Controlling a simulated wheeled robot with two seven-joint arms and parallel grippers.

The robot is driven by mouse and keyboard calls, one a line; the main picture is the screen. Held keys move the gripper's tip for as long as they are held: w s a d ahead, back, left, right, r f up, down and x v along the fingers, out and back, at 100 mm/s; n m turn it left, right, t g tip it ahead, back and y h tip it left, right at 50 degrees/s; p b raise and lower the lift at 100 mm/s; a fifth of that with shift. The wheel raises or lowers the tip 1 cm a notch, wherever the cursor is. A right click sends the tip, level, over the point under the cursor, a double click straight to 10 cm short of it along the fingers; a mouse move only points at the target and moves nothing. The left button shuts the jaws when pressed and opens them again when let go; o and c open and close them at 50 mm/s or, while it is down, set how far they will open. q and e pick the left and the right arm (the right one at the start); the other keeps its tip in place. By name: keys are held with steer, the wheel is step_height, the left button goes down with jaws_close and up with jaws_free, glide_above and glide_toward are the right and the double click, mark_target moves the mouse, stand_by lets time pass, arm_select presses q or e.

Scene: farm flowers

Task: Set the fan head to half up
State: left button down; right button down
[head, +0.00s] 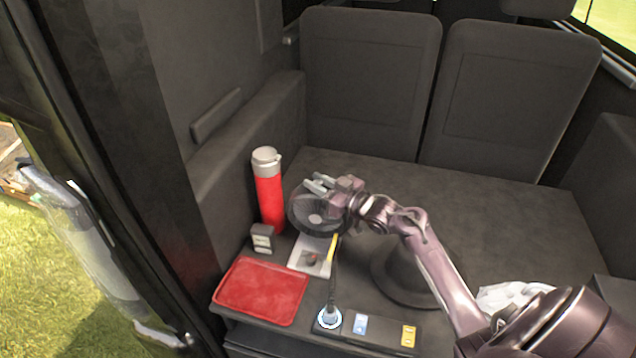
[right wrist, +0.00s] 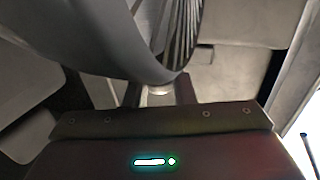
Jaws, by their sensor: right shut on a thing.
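The fan head (head: 300,216) is a dark round ring with a paler hub, above the dark table left of centre in the head view. Its face looks tilted upward; the exact angle is hard to tell. My right gripper (head: 320,184) reaches in from the right and is shut on the fan head's far rim. In the right wrist view, the curved grey rim and ribbed grille of the fan head (right wrist: 187,40) run between the fingers of the gripper (right wrist: 160,92). My left gripper is not in view.
A red tray (head: 260,292) lies in front. A panel with a lit round button (head: 329,318) sits at the front edge. The rear right surface is clear.

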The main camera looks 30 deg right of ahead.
steer(key=shift+w+d+r+m+g+p, duration=0.2)
steer(key=shift+w+d+m+g+p, duration=0.2)
steer(key=shift+w+d+m+p, duration=0.45)
steer(key=shift+w+d+f+m+b, duration=0.25)
steer(key=shift+d+f+m+b, duration=0.1)
steer(key=shift+d+f+b, duration=0.2)
steer(key=shift+r, duration=0.1)
steer(key=c, duration=1.3)
jaws_free()
steer(key=shift+w, duration=0.1)
steer(key=v, duration=0.8)
steer(key=shift+b, duration=0.4)
steer(key=shift+w, duration=0.1)
